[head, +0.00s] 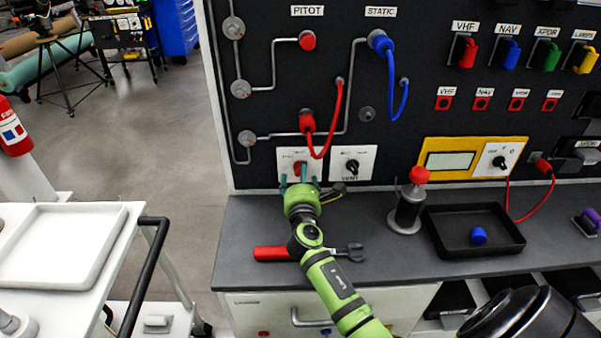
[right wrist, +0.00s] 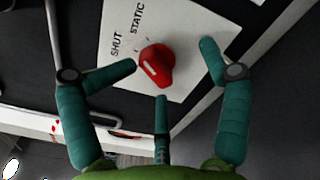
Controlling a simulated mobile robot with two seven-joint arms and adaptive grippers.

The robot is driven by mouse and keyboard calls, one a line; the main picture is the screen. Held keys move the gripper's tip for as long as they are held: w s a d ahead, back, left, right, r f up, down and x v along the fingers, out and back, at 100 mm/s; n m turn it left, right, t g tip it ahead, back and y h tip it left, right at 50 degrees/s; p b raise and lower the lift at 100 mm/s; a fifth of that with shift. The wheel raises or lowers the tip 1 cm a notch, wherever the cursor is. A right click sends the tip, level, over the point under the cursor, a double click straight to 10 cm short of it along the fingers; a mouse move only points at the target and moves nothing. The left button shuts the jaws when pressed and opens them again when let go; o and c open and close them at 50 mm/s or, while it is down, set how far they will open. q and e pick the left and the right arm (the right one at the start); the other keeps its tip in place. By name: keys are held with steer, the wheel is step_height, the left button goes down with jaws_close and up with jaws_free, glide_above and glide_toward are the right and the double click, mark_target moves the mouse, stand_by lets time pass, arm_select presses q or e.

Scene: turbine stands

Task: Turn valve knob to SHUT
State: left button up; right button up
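The red valve knob (head: 299,168) sits on a white plate (head: 287,158) low on the black panel. In the right wrist view the knob (right wrist: 157,67) shows close up, with a short white mark on its face. The labels SHUT and STATIC are printed beside it on the plate (right wrist: 185,30). My right gripper (head: 301,182) is at the plate in front of the knob. In the right wrist view its teal fingers (right wrist: 168,70) are spread around the knob, with visible gaps to it. My left gripper is not in view.
A second plate with a black knob (head: 352,166) is just to the right. A red hose (head: 337,115) hangs above. On the bench (head: 375,240) are a red-handled tool (head: 272,254), a red-topped cylinder (head: 408,208) and a black tray (head: 455,252). A white cart (head: 120,265) stands left.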

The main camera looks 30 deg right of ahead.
steer(key=shift+d+f, duration=0.1)
stand_by(0.4)
steer(key=shift+p+v, duration=0.6)
steer(key=shift+v, duration=1.85)
